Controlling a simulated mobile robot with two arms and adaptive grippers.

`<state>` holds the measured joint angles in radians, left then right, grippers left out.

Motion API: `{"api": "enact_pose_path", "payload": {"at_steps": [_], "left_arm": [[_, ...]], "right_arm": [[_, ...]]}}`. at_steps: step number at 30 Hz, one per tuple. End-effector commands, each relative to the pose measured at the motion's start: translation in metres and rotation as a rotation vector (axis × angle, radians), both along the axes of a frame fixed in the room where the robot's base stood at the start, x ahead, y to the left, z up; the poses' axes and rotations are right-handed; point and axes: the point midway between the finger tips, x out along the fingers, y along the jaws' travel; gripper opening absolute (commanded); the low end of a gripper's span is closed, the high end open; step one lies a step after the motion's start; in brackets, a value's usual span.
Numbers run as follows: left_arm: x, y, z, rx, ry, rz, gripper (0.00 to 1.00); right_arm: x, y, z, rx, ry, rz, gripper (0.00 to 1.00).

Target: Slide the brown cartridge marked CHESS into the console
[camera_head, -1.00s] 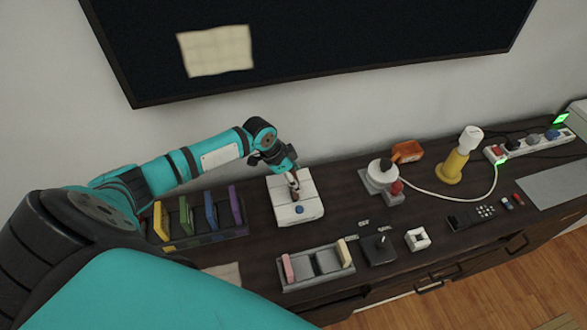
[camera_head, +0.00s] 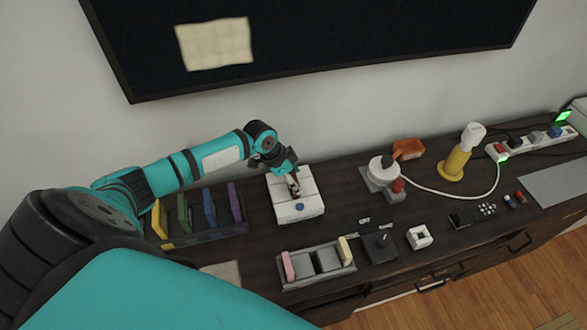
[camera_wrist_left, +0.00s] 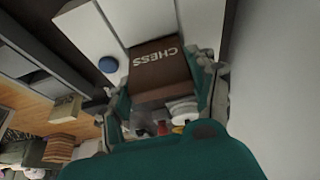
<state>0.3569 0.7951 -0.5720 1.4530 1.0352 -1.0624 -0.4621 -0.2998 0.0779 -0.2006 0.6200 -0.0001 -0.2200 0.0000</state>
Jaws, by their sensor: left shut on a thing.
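The brown cartridge marked CHESS (camera_wrist_left: 160,70) is between the fingers of my left gripper (camera_head: 292,183), which is shut on it. The white console (camera_head: 298,208) with a blue round button stands on the dark cabinet below the gripper; its white top also shows in the left wrist view (camera_wrist_left: 92,32). The cartridge is at the middle of the console's top, and its far end meets the console in the wrist view. How deep it sits in the slot I cannot tell. My right gripper does not show.
A rack (camera_head: 205,232) with yellow, green, blue and purple cartridges stands left of the console. A grey holder (camera_head: 318,282) with pink and cream pieces is in front. A white-and-grey device (camera_head: 380,175), yellow lamp (camera_head: 454,163) and power strip (camera_head: 530,142) stand to the right.

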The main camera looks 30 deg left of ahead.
Motion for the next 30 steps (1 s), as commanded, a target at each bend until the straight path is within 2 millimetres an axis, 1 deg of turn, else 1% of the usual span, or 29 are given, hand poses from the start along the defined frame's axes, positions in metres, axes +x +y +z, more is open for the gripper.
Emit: {"api": "enact_pose_path", "payload": {"at_steps": [24,25,30], "left_arm": [[0.0,0.0,-0.021,0.0,0.0,-0.001,0.27],[0.0,0.0,-0.02,0.0,0.0,-0.001,0.62],[0.0,0.0,-0.02,0.0,0.0,-0.001,0.84]], "right_arm": [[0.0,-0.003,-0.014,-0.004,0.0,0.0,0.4],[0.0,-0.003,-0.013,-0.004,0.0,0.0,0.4],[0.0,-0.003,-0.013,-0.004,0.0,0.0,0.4]]}}
